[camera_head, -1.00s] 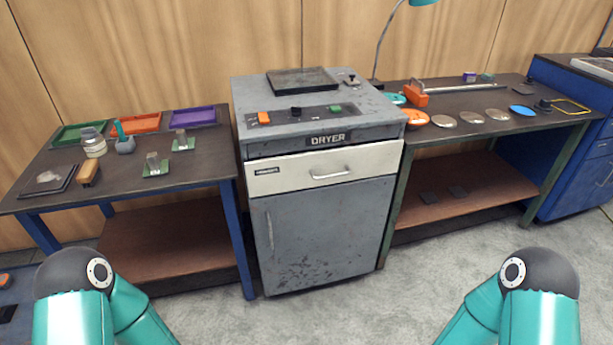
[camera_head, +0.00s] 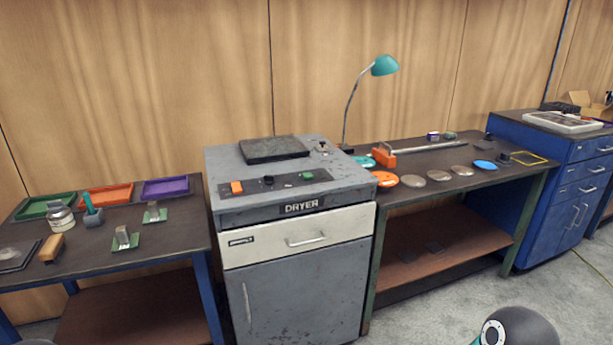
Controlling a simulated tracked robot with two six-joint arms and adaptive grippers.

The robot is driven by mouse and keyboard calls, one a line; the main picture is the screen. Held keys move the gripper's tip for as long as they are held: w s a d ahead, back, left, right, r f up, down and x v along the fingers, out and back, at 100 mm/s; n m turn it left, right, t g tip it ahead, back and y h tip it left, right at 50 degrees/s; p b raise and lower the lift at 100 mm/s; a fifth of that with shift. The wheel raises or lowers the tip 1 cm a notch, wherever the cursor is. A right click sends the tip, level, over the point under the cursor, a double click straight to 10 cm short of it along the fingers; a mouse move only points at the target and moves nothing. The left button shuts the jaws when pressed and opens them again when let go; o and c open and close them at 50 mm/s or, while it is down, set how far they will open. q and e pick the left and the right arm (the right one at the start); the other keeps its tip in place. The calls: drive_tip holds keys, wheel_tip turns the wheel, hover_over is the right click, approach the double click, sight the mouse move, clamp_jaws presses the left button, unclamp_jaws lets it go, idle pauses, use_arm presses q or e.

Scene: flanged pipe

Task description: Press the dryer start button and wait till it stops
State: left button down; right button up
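The grey dryer (camera_head: 299,280) stands in the middle of the view, with a white drawer front and a DRYER label. Its top panel carries an orange button (camera_head: 236,187) at the left, a black knob (camera_head: 268,180) and a green button (camera_head: 307,176) at the right. Which button is the start button cannot be read. A dark flat plate (camera_head: 274,149) lies on the dryer top. Neither gripper is in view; only a rounded part of my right arm shows at the bottom right and a sliver of my left at the bottom left.
The left table (camera_head: 170,238) holds coloured trays, a glass jar, a brush and small green-based parts. The right bench (camera_head: 400,160) holds discs, an orange-ended bar and a teal lamp (camera_head: 384,66). A blue cabinet (camera_head: 560,170) stands far right. Open floor lies in front.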

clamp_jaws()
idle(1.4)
